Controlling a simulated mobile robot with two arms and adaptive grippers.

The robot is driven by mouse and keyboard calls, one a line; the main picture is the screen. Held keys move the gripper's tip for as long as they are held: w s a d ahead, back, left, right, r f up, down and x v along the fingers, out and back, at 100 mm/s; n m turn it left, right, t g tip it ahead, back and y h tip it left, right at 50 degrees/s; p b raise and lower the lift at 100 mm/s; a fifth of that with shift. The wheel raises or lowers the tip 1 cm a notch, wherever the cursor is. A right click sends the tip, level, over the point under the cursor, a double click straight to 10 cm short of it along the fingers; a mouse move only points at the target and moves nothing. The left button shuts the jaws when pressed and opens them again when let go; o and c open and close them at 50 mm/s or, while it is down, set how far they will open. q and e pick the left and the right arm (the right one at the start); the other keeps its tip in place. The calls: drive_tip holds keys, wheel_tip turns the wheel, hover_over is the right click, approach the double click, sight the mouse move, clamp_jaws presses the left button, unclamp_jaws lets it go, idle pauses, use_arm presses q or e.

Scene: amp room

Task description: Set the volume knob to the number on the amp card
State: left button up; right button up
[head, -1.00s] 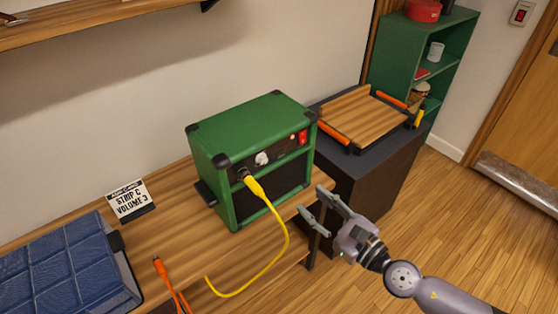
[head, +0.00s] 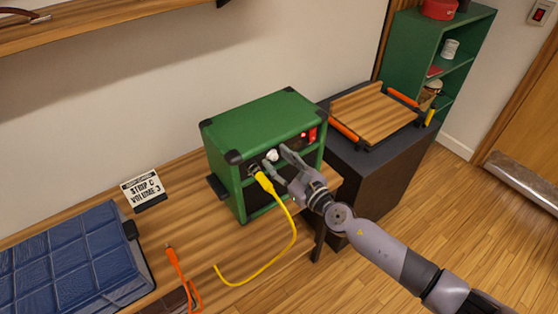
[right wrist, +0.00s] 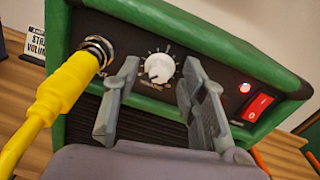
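The green amp (head: 260,125) stands on the wooden bench. Its white volume knob (right wrist: 160,67) sits on the black front panel, ringed by tick marks too small to read; it also shows in the head view (head: 272,155). My right gripper (right wrist: 155,85) is open just in front of the panel, with the knob between and beyond its fingertips. I cannot tell whether the fingers touch it. The amp card (head: 144,190) stands left of the amp and reads "STRIP C VOLUME 3". My left gripper is not in view.
A yellow cable (head: 292,235) is plugged in left of the knob, close to my right gripper. The red switch (right wrist: 259,107) and a lit red lamp (right wrist: 245,87) are right of it. An orange cable (head: 181,275) and blue case (head: 70,260) lie left.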

clamp_jaws()
idle(0.6)
